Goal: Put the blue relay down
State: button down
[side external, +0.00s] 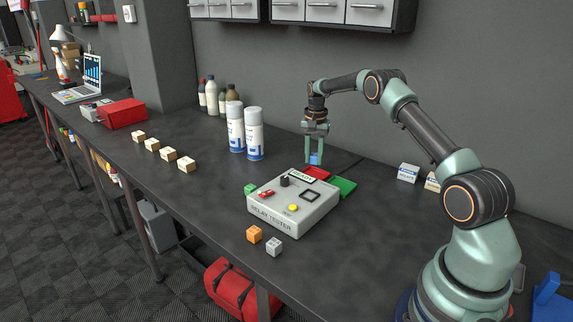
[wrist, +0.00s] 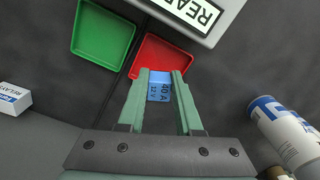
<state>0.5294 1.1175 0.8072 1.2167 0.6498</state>
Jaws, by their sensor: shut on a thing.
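The blue relay (side external: 315,158) is held between the fingertips of my gripper (side external: 315,150), behind the relay tester in the side view. In the wrist view the blue relay (wrist: 159,86), with "40 A 12 V" on it, sits between the two green fingers of my gripper (wrist: 160,80). It overlaps the near edge of the red tray (wrist: 165,52) in that view. I cannot tell its exact height above the table or tray. The red tray (side external: 318,172) lies just behind the tester, and the green tray (side external: 345,187) lies to its right.
The grey relay tester (side external: 292,208) stands in front of the trays. Green (side external: 250,189), orange (side external: 254,234) and grey (side external: 274,246) relays lie around it. Two spray cans (side external: 254,134) stand to the left. Small relay boxes (side external: 408,173) stand at right.

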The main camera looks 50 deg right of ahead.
aim_at(313, 164)
jog(key=shift+f, duration=2.35)
jog(key=c, duration=0.9)
grip_release()
jog(key=shift+f, duration=0.15)
jog(key=shift+o, duration=0.2)
